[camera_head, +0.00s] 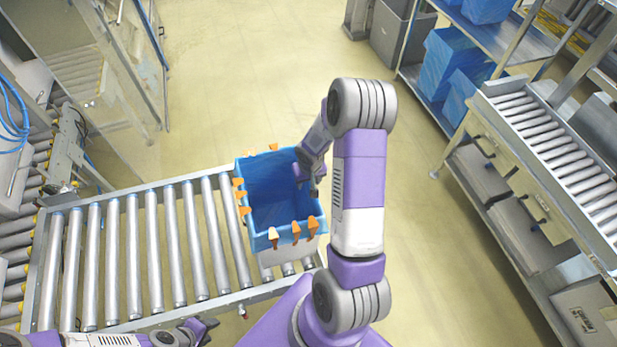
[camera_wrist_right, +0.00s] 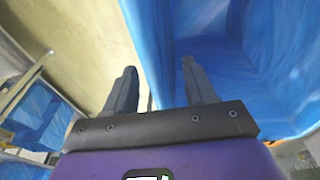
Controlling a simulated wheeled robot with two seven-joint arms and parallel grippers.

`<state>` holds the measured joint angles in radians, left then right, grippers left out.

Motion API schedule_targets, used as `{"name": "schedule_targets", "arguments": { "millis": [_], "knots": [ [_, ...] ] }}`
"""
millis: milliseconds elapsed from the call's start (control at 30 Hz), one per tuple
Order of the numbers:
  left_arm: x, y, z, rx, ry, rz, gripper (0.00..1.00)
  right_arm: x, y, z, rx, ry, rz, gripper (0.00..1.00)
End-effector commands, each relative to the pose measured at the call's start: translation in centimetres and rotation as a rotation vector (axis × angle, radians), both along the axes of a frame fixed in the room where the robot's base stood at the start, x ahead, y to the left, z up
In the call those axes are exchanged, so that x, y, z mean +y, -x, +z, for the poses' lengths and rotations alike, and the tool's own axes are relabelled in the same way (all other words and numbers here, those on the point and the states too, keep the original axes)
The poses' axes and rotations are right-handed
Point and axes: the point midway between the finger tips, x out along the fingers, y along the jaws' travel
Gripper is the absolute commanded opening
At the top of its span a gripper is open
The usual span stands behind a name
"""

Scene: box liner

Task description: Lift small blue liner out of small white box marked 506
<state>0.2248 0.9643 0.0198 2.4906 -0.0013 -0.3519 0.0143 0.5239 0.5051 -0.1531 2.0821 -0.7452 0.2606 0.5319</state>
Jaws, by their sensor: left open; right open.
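The blue liner (camera_head: 262,183) sits in the white box (camera_head: 283,256), with its top folded over the rim. The box stands on the roller conveyor; little of its white wall shows and no 506 mark is legible. My right gripper (camera_head: 308,176) is open at the liner's right-hand wall. In the right wrist view, the open fingers (camera_wrist_right: 158,72) are on either side of a blue liner wall (camera_wrist_right: 150,40), with no visible grip on it. My right arm hides part of the area right of the box. My left gripper (camera_head: 207,324) is open and empty, low in the picture, away from the box.
Orange clips (camera_head: 273,237) sit along the liner's rim on several sides. The roller conveyor (camera_head: 150,245) is bare left of the box. A shelf with blue-lined boxes (camera_head: 445,62) and another roller conveyor (camera_head: 540,135) stand at the right. Open floor lies behind the box.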

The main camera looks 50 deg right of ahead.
Motion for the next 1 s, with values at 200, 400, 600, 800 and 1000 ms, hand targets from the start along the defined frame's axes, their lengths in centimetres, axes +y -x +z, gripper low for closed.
{"name": "schedule_targets", "arguments": {
  "millis": [200, 400, 600, 800, 1000],
  "knots": [
    [0.0, 0.0, 0.0, 0.0, 0.0, 0.0, 0.43, 0.0, 0.0, 0.0, -0.001, 0.0, 0.0, 0.55],
    [0.0, 0.0, 0.0, 0.0, 0.0, 0.0, 0.43, 0.0, 0.0, 0.0, -0.001, 0.0, 0.0, 0.26],
    [0.0, 0.0, 0.0, 0.0, 0.0, 0.0, 0.43, 0.0, 0.0, 0.0, 0.0, 0.0, 0.0, 0.0],
    [0.0, 0.0, 0.9, 0.0, 0.0, 0.0, 0.43, 0.0, 0.0, 1.1, -0.001, 0.001, 0.001, 0.0],
    [0.0, 0.0, 2.5, 0.0, 0.0, 0.0, 0.43, 0.0, -0.1, 3.3, -0.002, 0.0, 0.0, 0.0]
  ]
}}
